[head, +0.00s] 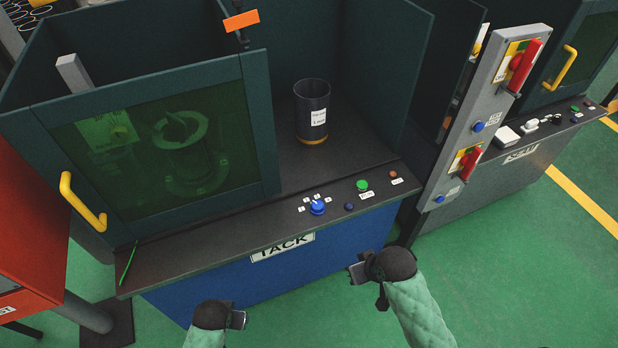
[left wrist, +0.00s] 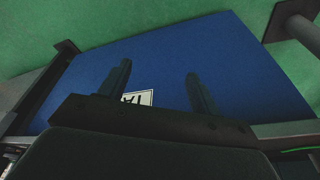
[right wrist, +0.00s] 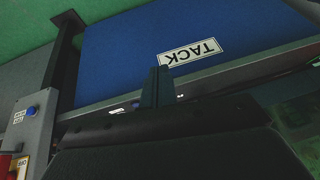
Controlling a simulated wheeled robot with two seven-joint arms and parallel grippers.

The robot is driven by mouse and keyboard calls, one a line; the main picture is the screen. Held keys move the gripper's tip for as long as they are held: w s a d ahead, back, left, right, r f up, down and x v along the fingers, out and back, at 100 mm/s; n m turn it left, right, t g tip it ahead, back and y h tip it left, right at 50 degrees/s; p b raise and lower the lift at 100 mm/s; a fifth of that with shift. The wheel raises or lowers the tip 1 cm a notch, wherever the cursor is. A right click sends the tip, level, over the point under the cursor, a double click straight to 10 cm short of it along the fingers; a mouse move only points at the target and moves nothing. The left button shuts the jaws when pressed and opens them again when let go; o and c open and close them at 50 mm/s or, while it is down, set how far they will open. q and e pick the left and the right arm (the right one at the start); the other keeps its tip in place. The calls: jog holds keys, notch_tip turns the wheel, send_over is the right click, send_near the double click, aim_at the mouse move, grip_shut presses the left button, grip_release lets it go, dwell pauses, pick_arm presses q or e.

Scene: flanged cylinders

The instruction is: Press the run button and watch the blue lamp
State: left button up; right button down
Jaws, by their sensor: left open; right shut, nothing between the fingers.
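On the front ledge of the TACK station, a green button (head: 362,185) sits above a small white label too small to read. A small dark blue round piece (head: 349,206), maybe the lamp, is left of it and looks unlit. A blue selector knob (head: 317,207) with several small labels is further left, and an orange-red button (head: 393,174) is to the right. My right gripper (head: 357,273) is shut and empty, in front of the station, apart from the controls; its fingers meet in the right wrist view (right wrist: 157,87). My left gripper (head: 241,320) is open and empty, lower left.
The green-windowed door (head: 155,150) covers the station's left side, with a flanged cylinder behind it. A dark cylinder (head: 312,110) stands in the open bay. A grey post (head: 480,110) with red handles rises at right. A red cabinet (head: 30,230) stands at left.

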pick_arm(q)
jog(key=s+f, duration=0.3)
jog(key=f, duration=1.2)
jog(key=s+f, duration=0.3)
jog(key=f, duration=1.1)
pick_arm(e)
jog(key=w+a+n+y, duration=0.15)
jog(key=w+y, duration=0.25)
jog(key=w, duration=1.4)
pick_arm(q)
jog(key=s+a+f, duration=0.1)
jog(key=s+f, duration=0.6)
jog(key=f, duration=0.1)
jog(key=s+a+f+g, duration=0.1)
jog(key=s+a+f, duration=0.1)
jog(key=s+f, duration=0.6)
jog(key=shift+s+a+f, duration=0.25)
jog(key=shift+a, duration=0.05)
pick_arm(e)
jog(key=w+d+r+m, duration=0.1)
jog(key=w+d+r, duration=0.1)
jog(key=w+d, duration=0.3)
jog(key=w+d+r+m+t, duration=0.1)
jog(key=w+d, duration=0.4)
jog(key=w, duration=0.7)
jog(key=shift+w+d+r+m+y, duration=0.2)
jog(key=shift+d+r+m+y, duration=0.2)
jog(key=shift+r, duration=0.35)
jog(key=shift+f, duration=0.1)
